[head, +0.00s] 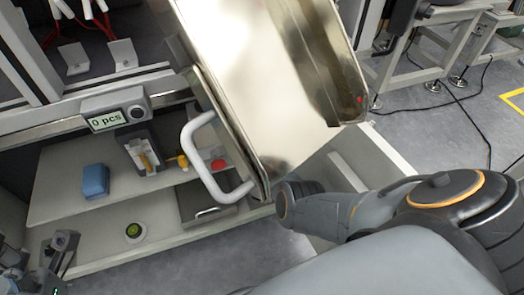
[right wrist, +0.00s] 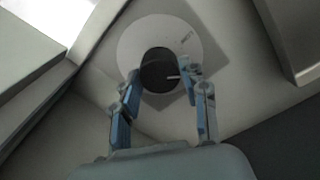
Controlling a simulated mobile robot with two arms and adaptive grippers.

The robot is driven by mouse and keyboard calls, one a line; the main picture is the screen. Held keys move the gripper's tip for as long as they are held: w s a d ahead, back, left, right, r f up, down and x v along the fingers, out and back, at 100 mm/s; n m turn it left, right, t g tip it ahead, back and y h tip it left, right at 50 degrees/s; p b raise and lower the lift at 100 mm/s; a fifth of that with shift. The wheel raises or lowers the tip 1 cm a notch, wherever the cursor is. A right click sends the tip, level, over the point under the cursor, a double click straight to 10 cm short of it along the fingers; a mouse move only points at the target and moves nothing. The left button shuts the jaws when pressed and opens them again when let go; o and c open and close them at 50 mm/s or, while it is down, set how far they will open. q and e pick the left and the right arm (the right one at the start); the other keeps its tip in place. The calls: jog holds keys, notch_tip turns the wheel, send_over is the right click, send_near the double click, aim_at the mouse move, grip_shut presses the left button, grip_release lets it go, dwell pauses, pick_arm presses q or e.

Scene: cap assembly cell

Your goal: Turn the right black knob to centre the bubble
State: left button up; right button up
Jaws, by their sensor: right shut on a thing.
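The black knob (right wrist: 158,72) sits in the middle of a round white dial plate (right wrist: 190,45) in the right wrist view. A light pointer mark on it points right. My right gripper (right wrist: 162,78) has one blue-grey finger on each side of the knob and is shut on it. In the head view this gripper is hidden behind the large metal chute. A round green bubble level (head: 134,231) lies on the grey bench at lower left; its bubble is too small to place.
The metal chute (head: 270,80) with a white handle (head: 190,150) fills the middle. A blue block (head: 95,180), a dark holder with a yellow part (head: 146,156) and a counter reading 0 pcs (head: 107,121) are on the left. Bare bench surrounds the level.

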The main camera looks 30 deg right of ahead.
dwell(0.5)
jog(key=o, duration=1.1)
jog(key=shift+o, duration=0.2)
jog(key=shift+r, duration=0.5)
notch_tip(320, 180, up, 11)
